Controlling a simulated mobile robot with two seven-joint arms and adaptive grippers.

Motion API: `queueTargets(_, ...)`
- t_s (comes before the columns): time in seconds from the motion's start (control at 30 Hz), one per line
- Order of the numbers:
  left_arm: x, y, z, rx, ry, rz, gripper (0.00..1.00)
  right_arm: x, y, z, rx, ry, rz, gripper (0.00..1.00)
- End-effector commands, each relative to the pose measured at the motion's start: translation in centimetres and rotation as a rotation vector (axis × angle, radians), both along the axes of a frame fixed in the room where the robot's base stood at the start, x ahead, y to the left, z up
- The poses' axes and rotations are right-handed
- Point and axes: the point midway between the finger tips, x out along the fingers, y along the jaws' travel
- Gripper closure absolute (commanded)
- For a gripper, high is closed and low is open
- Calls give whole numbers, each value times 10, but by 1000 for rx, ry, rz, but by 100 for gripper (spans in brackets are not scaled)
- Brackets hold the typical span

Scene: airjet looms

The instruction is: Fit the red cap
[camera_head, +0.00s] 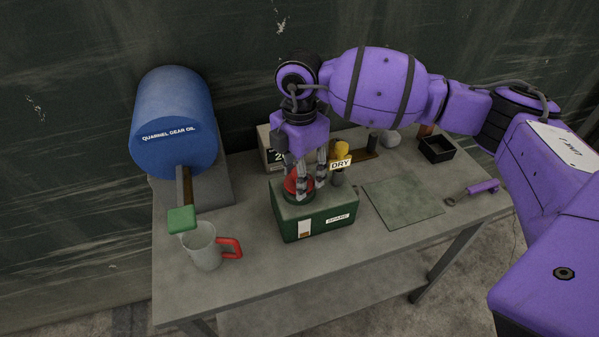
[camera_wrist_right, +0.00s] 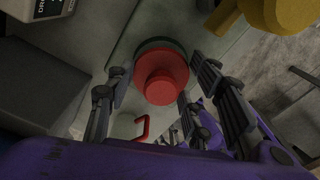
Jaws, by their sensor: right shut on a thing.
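The red cap (camera_head: 293,184) is at the dark green round collar (camera_head: 297,197) on top of the green box labelled SPARE (camera_head: 318,219). My right gripper (camera_head: 306,186) points down from above and is shut on the cap, with fingers on both sides of it. In the right wrist view the red cap (camera_wrist_right: 161,78) shows its round knob between the fingers (camera_wrist_right: 163,82). The green collar (camera_wrist_right: 153,45) shows as a rim beyond one side of the cap. I cannot tell whether the cap is seated. My left gripper is not in view.
A yellow-topped item with a DRY tag (camera_head: 341,162) is close behind the gripper. A green mat (camera_head: 402,203), a purple-handled tool (camera_head: 482,187) and a black tray (camera_head: 437,149) lie right.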

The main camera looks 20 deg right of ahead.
Motion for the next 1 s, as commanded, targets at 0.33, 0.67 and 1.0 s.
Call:
queueTargets(0.33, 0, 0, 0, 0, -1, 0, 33, 0, 0, -7, 0, 1, 0, 78)
queueTargets(0.67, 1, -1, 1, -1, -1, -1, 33, 0, 0, -14, 0, 1, 0, 78)
queueTargets(1.0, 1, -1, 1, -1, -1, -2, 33, 0, 0, -18, 0, 0, 0, 39)
